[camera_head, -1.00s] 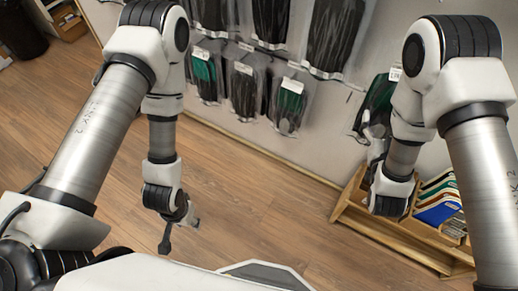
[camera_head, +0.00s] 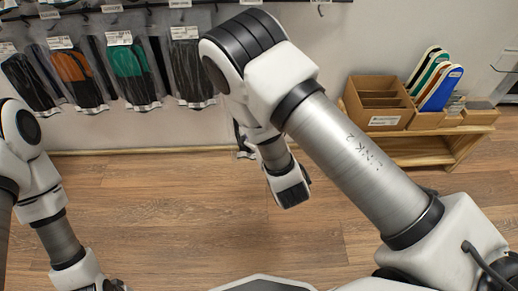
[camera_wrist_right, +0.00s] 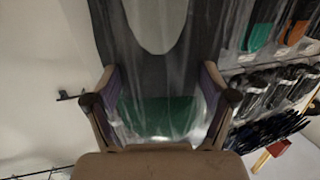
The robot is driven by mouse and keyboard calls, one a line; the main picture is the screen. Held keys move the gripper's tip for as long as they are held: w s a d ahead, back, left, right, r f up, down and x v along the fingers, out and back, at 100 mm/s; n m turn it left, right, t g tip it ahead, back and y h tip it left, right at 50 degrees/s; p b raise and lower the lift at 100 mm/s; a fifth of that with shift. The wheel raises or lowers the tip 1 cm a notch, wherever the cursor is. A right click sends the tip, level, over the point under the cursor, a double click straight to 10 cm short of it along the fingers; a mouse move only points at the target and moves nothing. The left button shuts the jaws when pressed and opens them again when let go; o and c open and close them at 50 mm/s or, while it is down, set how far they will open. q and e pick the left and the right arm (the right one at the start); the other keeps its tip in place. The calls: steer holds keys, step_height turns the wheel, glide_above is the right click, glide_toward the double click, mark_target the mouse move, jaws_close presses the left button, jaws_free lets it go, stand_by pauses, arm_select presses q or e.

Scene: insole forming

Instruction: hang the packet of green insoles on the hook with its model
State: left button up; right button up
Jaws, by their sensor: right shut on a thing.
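My right gripper (camera_wrist_right: 160,108) is shut on a clear packet with a dark insole and a green part (camera_wrist_right: 158,114), as the right wrist view shows. The packet hangs between the two fingers and fills the upper middle of that view. In the head view my right arm hides most of the gripper, and a sliver of the clear packet (camera_head: 243,143) shows beside the arm. A green insole packet (camera_head: 130,68) hangs on the wall at the upper left, and it seems to show in the wrist view (camera_wrist_right: 258,37) too. My left gripper is only partly visible at the bottom left edge.
More packets hang beside it, one orange (camera_head: 75,72) and others dark (camera_head: 187,68). A bare hook (camera_head: 321,10) sits at the top of the wall. A wooden shelf (camera_head: 410,152) with a cardboard box (camera_head: 380,100) and colored boards (camera_head: 438,80) stands at the right.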

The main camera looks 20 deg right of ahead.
steer(key=shift+w+d+f, duration=0.1)
steer(key=shift+w+d, duration=0.05)
steer(key=shift+w, duration=0.15)
steer(key=w+d+b, duration=0.2)
steer(key=w, duration=0.5)
stand_by(0.4)
